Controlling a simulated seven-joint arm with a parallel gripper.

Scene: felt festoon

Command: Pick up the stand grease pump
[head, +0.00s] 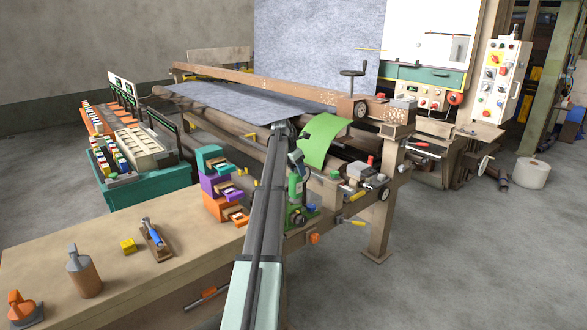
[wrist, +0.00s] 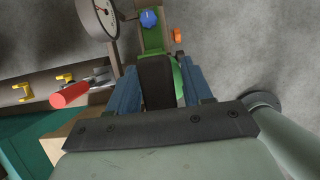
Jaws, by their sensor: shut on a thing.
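What I take to be the stand grease pump is a green device (head: 294,187) with a dark part, just beyond the end of my arm in the head view. My gripper (head: 296,160) is at its top. In the wrist view, the blue fingers of my gripper (wrist: 158,88) are shut on either side of the dark part (wrist: 156,80) of the green pump (wrist: 152,40). A blue knob (wrist: 150,18) and a round gauge (wrist: 100,18) show near its far end. The arm and fingers hide part of it, and I cannot tell whether its base touches anything.
A large roller machine (head: 250,125) with green felt (head: 322,138) lies beyond.

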